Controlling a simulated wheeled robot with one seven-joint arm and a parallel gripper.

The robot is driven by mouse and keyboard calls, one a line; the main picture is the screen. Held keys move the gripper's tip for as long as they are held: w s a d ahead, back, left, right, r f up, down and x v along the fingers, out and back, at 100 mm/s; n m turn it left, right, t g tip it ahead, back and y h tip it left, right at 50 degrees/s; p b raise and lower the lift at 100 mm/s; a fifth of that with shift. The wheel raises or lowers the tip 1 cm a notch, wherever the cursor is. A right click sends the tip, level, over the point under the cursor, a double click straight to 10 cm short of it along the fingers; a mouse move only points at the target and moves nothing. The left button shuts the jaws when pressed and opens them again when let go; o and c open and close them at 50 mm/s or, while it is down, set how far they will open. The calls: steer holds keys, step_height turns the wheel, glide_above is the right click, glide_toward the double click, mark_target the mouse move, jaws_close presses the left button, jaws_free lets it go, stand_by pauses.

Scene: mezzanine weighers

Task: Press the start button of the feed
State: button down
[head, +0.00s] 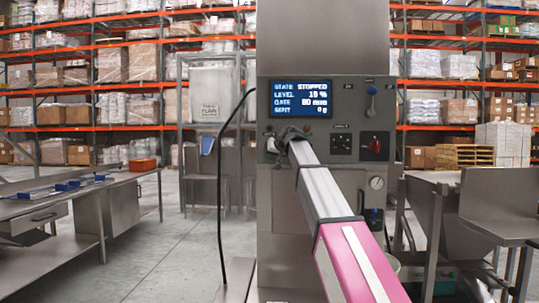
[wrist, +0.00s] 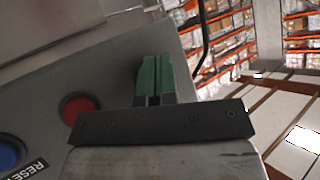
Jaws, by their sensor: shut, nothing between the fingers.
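The feed's grey control panel (head: 345,100) faces me, with a lit screen (head: 299,100) that reads STATE STOPPED, a level of about 15 % and a gate of 80 mm. My gripper (head: 290,134) is at the panel's lower left, below the screen. In the wrist view my gripper's green fingers (wrist: 153,78) are together, with nothing between them. A red button (wrist: 79,108) and a blue button (wrist: 8,153) labelled RESET lie to their left on the panel. I see no button marked start; part of the panel is hidden behind my gripper. I cannot tell whether the fingertips touch the panel.
A steel table (head: 120,180) stands left, a steel hopper (head: 432,215) right. Floor between table and machine is clear.

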steer(key=shift+w, duration=0.4)
stand_by(0.3)
steer(key=shift+s, duration=0.85)
steer(key=s, duration=0.5)
steer(key=shift+a, duration=0.1)
stand_by(0.4)
stand_by(0.4)
